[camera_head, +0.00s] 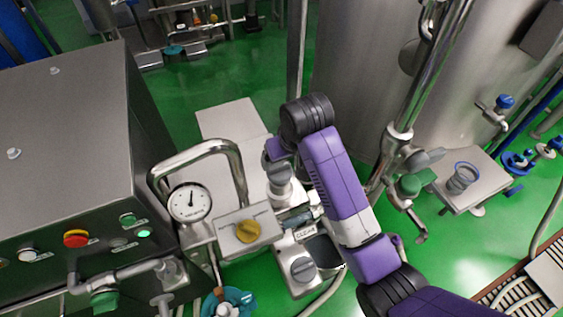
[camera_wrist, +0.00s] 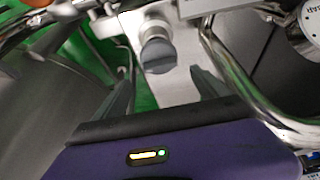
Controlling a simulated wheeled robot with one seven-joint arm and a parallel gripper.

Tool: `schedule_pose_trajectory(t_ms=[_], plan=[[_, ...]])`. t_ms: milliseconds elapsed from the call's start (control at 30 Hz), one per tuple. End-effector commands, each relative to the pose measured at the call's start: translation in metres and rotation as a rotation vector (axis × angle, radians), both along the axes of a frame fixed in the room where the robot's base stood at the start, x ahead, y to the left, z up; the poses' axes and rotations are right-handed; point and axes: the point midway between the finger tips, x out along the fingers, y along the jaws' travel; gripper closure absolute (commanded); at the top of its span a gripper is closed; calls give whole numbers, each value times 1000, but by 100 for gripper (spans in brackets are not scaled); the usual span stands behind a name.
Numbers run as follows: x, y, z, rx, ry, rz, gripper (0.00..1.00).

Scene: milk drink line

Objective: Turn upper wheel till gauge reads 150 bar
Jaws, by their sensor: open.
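A round white pressure gauge (camera_head: 189,202) with a dark needle pointing roughly upward stands left of centre in the head view. Its scale is too small to read. Part of a dial (camera_wrist: 308,22) shows at the upper right edge of the wrist view. My gripper (camera_wrist: 158,68) is open and empty. A dark grey round knob (camera_wrist: 157,54) lies ahead between its fingers, apart from both. A teal-blue wheel (camera_head: 228,303) shows at the bottom of the head view, partly cut off. I cannot tell which part is the upper wheel. My arm hides much of the area around the fingers.
A bent steel pipe (camera_head: 205,148) arches over the gauge. A steel cabinet (camera_head: 65,130) with buttons fills the left. A large tank (camera_head: 365,70) stands behind my arm.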

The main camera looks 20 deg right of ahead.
Motion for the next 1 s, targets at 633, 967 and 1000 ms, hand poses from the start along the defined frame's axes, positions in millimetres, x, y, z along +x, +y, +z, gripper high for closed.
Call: schedule_pose_trajectory(t_ms=[633, 967, 1000], plan=[[-6, 0, 13, 0, 1, 0, 16], [-6, 0, 13, 0, 1, 0, 16], [-6, 0, 13, 0, 1, 0, 16]])
